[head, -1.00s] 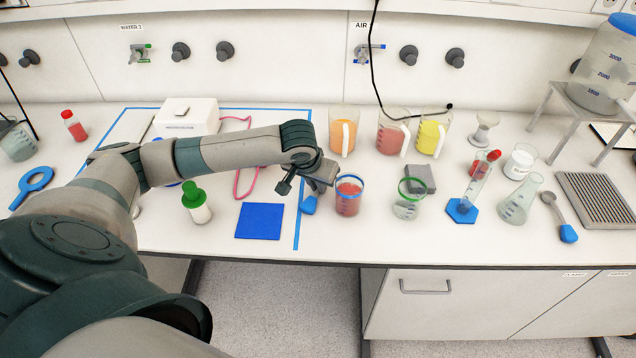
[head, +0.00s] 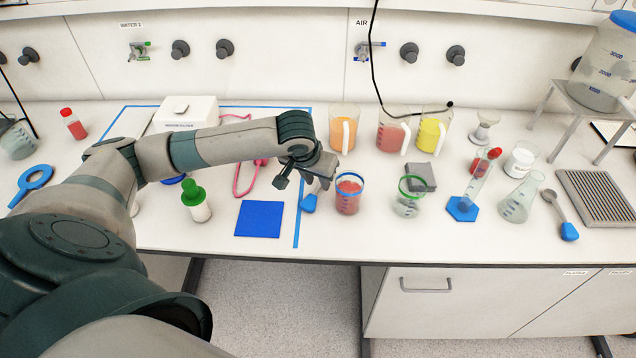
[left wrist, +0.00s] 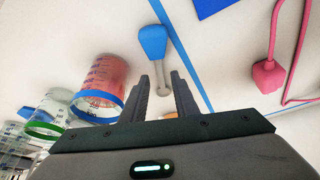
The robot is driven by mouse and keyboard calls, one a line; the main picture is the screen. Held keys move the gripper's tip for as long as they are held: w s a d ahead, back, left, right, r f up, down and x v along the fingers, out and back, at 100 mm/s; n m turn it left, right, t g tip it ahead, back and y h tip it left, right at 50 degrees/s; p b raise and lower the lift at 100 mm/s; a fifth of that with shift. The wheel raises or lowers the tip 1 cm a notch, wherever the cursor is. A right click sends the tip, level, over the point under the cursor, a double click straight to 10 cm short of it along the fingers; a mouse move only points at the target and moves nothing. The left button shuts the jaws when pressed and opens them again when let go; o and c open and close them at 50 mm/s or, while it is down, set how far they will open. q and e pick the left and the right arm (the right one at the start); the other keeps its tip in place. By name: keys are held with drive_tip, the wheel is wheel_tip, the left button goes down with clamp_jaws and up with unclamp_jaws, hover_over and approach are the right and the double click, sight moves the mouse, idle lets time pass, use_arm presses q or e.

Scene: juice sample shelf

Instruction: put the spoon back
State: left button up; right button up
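A spoon with a blue end (head: 309,203) lies on the bench just right of the blue tape line, left of the blue-rimmed beaker. My left gripper (head: 318,181) is above it and hides its far part in the head view. In the left wrist view, the spoon's blue end (left wrist: 152,42) lies beyond the fingertips, and its pale handle runs toward the gap between the fingers. My left gripper (left wrist: 159,82) has its fingers apart, with no clear contact on the spoon. A second blue-ended spoon (head: 569,230) lies at the right. My right gripper is not in view.
The blue-rimmed red beaker (head: 348,195) stands close right of the gripper. The green-rimmed beaker (head: 409,198) and a grey block (head: 421,177) are further right. A blue square (head: 259,219) and a green-capped bottle (head: 195,203) are left. Jugs (head: 393,130) stand behind.

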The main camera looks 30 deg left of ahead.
use_arm(q)
drive_tip(key=b+v, duration=0.1)
drive_tip(key=v, duration=0.9)
drive_tip(key=shift+s, duration=0.1)
idle(0.5)
